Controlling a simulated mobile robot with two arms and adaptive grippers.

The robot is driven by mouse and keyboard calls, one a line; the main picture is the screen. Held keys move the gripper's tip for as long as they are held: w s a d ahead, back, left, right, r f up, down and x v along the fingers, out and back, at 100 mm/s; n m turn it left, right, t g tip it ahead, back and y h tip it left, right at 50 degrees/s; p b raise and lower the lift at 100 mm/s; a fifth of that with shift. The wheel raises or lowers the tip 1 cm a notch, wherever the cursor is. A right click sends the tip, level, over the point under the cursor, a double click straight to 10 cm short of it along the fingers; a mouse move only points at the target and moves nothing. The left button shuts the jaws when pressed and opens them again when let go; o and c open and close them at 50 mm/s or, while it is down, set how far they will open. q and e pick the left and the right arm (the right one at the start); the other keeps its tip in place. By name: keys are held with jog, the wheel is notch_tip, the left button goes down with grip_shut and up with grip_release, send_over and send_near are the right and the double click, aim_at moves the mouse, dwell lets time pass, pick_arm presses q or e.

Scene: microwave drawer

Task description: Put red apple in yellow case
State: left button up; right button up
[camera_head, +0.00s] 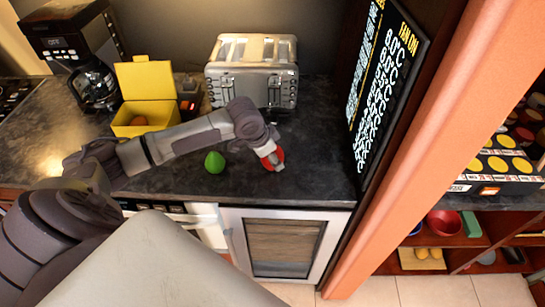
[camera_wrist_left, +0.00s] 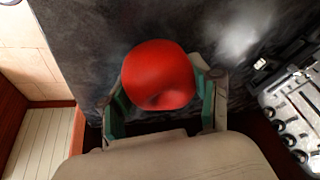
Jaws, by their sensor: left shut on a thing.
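The red apple (camera_head: 272,158) is near the front edge of the dark counter, right of the middle. My left gripper (camera_head: 274,162) is shut on it; in the left wrist view the apple (camera_wrist_left: 158,76) sits between the two green-padded fingers of my left gripper (camera_wrist_left: 163,100). I cannot tell whether the apple touches the counter. The yellow case (camera_head: 145,80) stands at the back left of the counter with its lid up. Something orange-brown lies inside it, partly hidden. My right gripper is not in view.
A silver toaster (camera_head: 252,72) stands behind, and a black coffee maker (camera_head: 78,45) at the far left. A dark display panel (camera_head: 385,85) bounds the right side.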

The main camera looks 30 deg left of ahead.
pick_arm(q)
jog(key=shift+f, duration=0.85)
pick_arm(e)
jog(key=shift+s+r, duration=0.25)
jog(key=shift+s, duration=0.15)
pick_arm(q)
jog(key=shift+f, duration=0.1)
jog(key=o, duration=1.2)
jog(key=shift+o, duration=0.2)
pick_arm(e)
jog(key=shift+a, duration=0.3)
pick_arm(q)
jog(key=b+v, duration=0.1)
jog(key=v, duration=1.1)
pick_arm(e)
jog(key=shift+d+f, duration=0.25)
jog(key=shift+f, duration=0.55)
